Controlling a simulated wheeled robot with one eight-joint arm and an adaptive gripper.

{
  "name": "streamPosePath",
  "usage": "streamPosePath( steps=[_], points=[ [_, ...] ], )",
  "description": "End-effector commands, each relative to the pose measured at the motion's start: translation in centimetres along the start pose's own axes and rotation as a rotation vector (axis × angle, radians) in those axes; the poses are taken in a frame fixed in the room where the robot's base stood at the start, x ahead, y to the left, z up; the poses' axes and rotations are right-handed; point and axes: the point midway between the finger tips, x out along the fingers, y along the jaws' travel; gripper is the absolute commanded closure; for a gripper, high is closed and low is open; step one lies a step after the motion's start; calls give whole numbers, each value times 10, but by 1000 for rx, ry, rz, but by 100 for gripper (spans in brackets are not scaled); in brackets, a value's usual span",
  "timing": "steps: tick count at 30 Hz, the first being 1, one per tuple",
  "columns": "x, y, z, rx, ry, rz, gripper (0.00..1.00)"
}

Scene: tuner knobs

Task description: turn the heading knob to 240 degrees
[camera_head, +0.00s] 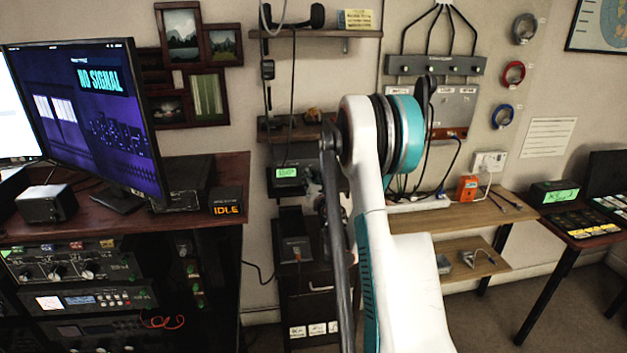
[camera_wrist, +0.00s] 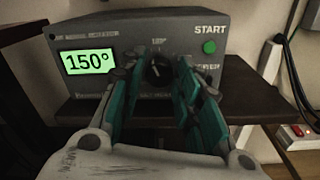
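The heading box (camera_wrist: 100,35) is a dark grey unit. Its green display (camera_wrist: 89,63) reads 150°. The round dark heading knob (camera_wrist: 158,72) is on its front, right of the display, with lettering above and below it partly covered. My gripper (camera_wrist: 161,68) points at the box, with one teal-and-grey finger on each side of the knob. The fingers are apart; I cannot tell whether either touches the knob. In the head view the box (camera_head: 287,172) shows its small green display, and my arm hides much of my gripper there.
A green START button (camera_wrist: 209,46) is right of the knob, close to the right finger. The box stands on a dark shelf (camera_wrist: 255,95). A power strip (camera_wrist: 300,135) and cables are at the right. A monitor (camera_head: 90,110) and a radio rack (camera_head: 70,265) stand left.

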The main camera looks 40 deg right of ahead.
Motion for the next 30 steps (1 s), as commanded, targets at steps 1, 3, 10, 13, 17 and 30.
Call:
streamPosePath(
  steps=[1, 3, 10, 13, 17, 30],
  points=[
    [0, 0, 0, 0, 0, 0, 89],
    [0, 0, 0, 0, 0, 0, 99],
    [0, 0, 0, 8, 0, 0, 99],
    [0, 0, 0, 28, -1, 0, 99],
    [0, 0, -1, 78, -4, 1, 99],
    [0, -1, -2, 441, -20, 5, 100]
  ],
)
